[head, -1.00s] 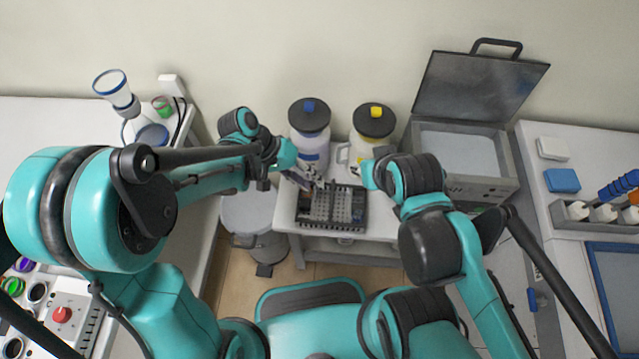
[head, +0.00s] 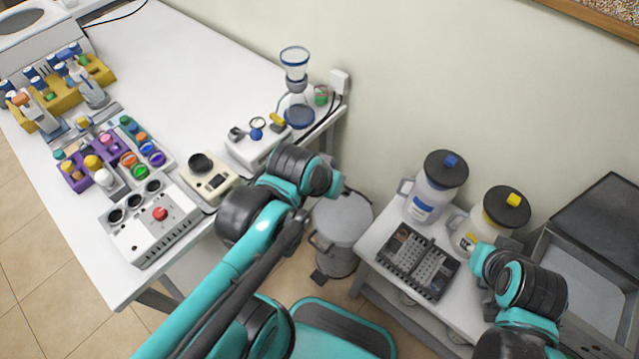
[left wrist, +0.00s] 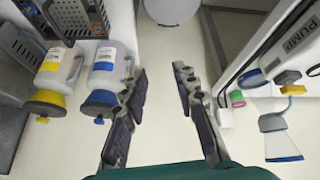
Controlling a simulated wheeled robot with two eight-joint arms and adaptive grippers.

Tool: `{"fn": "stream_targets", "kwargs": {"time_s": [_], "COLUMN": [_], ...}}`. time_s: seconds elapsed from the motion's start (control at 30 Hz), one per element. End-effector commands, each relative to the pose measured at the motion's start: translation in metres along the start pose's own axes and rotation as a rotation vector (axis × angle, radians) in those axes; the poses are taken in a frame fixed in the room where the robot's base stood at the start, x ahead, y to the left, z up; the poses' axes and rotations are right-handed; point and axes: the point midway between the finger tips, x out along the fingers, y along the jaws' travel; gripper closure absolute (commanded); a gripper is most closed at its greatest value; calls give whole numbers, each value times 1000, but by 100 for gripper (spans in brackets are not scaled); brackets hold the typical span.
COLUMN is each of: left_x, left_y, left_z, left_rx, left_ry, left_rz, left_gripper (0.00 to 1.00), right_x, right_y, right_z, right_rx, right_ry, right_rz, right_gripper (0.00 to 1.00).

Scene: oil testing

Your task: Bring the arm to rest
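My left gripper (left wrist: 160,82) is open in the left wrist view, with its two dark-padded fingers apart and nothing between them. In the head view my left arm reaches up from the bottom, its wrist near the right end of the long white bench (head: 222,68); the fingers are hard to make out there. My right arm stands at the lower right of the head view, its wrist beside the dark rack (head: 419,260) on the small white table. The right fingers are hidden or too small to tell whether open.
A blue-capped jug (head: 437,185) and a yellow-capped jug (head: 495,218) stand behind the rack. A round bin (head: 343,232) is on the floor between the tables. The glass funnel apparatus (head: 295,85) and a small device (head: 208,180) stand close to my left arm.

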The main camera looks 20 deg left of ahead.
Motion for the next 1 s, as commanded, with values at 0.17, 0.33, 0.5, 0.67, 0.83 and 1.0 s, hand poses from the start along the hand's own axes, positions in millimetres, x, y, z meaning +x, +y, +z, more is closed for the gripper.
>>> {"fn": "stream_targets", "kwargs": {"time_s": [0.17,0.33,0.5,0.67,0.83,1.0], "left_x": [-16,-19,-19,-19,-19,-19], "left_y": [-26,-32,-31,-31,-31,-31], "left_z": [10,10,10,10,10,11], "left_rx": [9,14,14,14,14,14], "left_ry": [88,109,108,107,107,106], "left_rz": [-83,-103,-102,-101,-101,-100], "left_gripper": [71,71,71,71,71,71], "right_x": [0,0,0,0,0,0], "right_y": [0,0,0,0,0,0], "right_z": [0,0,0,0,0,0], "right_rx": [0,0,0,0,0,0], "right_ry": [0,0,0,0,0,0], "right_rz": [0,0,0,0,0,0], "right_gripper": [68,68,68,68,68,68]}}
